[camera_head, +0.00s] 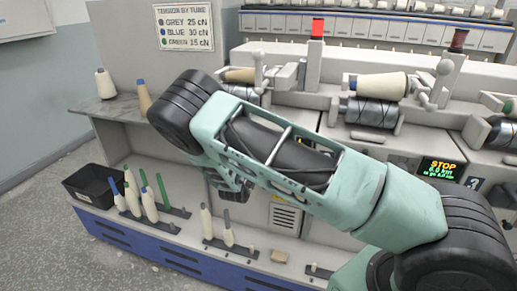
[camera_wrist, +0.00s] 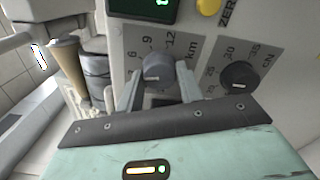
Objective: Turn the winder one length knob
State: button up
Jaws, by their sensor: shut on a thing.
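The length knob (camera_wrist: 158,66) is a dark grey round knob on the winder's panel, under a scale marked 6, 9, 12 and km. A small pale mark shows low on it. My gripper (camera_wrist: 160,80) has one finger on each side of the knob and is shut on it. In the head view my arm covers this panel and the knob; part of my gripper (camera_head: 234,188) shows below the arm.
In the wrist view a second dark knob (camera_wrist: 238,76) with a cN scale sits close to the right finger, with a yellow button (camera_wrist: 208,6) above. A brown tube (camera_wrist: 68,62) is at left. In the head view, bobbins on pegs and a black bin (camera_head: 88,184) stand below.

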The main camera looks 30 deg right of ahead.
jog(key=shift+a+f+n, duration=0.1)
jog(key=shift+n, duration=0.8)
jog(key=o, duration=1)
jog(key=b+v, duration=0.1)
jog(key=v, duration=1.6)
jog(key=shift+s+a+b, duration=0.15)
jog(key=shift+s+b, duration=0.05)
jog(key=shift+b, duration=0.2)
